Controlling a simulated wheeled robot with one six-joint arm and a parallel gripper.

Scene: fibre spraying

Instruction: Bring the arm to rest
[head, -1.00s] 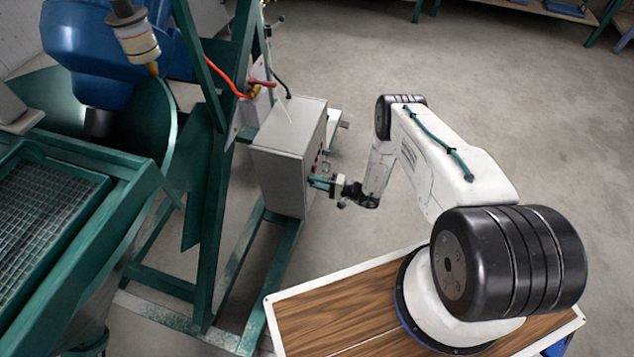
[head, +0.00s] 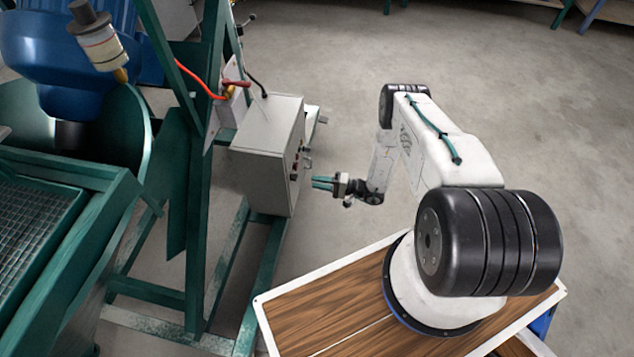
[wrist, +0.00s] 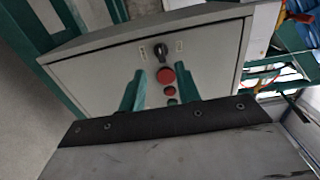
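My arm reaches out from its base on the wooden board (head: 300,318) and bends down toward a grey control box (head: 262,170). My gripper (head: 316,183) is a little to the right of the box's front panel, with a small gap between. In the wrist view its two green fingers stand apart with nothing between them, so my gripper (wrist: 160,84) is open. Beyond the fingers the box panel (wrist: 100,80) shows a black rotary knob (wrist: 161,50), a large red button (wrist: 166,76) and smaller buttons below it, partly hidden.
A green steel frame (head: 197,200) carries the box. A blue machine (head: 50,65) and a green trough with a grating (head: 35,225) stand at the left. The concrete floor (head: 480,90) behind and right of my arm is clear.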

